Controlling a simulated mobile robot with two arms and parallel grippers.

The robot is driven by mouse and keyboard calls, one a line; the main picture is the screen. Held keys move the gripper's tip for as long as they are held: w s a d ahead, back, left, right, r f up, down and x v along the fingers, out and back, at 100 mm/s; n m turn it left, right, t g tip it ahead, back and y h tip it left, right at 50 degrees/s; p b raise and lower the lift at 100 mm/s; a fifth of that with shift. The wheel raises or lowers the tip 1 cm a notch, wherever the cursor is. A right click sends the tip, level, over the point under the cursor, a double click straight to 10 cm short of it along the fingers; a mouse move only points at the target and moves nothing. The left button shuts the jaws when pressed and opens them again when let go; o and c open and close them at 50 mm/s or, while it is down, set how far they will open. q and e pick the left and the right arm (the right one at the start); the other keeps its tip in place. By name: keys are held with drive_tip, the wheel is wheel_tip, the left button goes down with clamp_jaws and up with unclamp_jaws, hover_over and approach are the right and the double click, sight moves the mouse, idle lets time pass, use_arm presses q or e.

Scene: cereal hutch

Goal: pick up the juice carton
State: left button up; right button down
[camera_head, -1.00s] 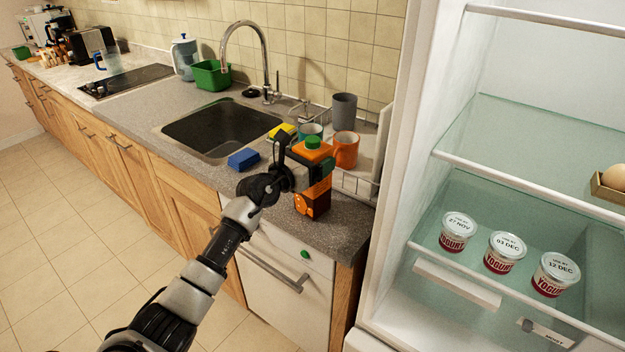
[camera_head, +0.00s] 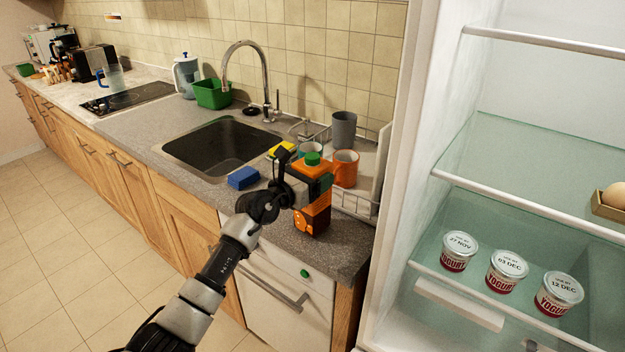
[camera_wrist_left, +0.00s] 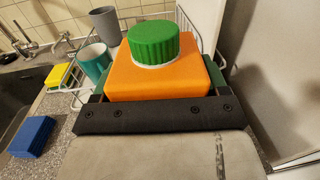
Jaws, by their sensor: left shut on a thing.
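The juice carton (camera_head: 313,213) is orange with a green cap and stands upright at the right end of the counter, in front of the dish rack. My left gripper (camera_head: 301,190) is shut on the carton's upper part and hides some of its left side. In the left wrist view the orange top of the carton (camera_wrist_left: 155,76) and its green cap fill the middle, with the gripper bar (camera_wrist_left: 155,115) across its near side. I cannot tell whether the carton's base touches the counter. My right gripper is not in view.
An orange mug (camera_head: 346,168) and a grey cup (camera_head: 343,129) stand in the rack close behind the carton. A blue sponge (camera_head: 243,178) lies to the left by the sink (camera_head: 222,148). The open fridge at right holds several things, including yogurt pots (camera_head: 507,270) on a glass shelf.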

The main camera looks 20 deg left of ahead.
sight(307, 164)
use_arm(q)
wheel_tip(307, 164, up, 4)
drive_tip(key=shift+f, duration=0.2)
drive_tip(key=s+d+r, duration=0.4)
drive_tip(key=d+r, duration=0.3)
drive_tip(key=d, duration=0.3)
drive_tip(key=shift+s+d, duration=0.35)
drive_tip(key=shift+s, duration=0.05)
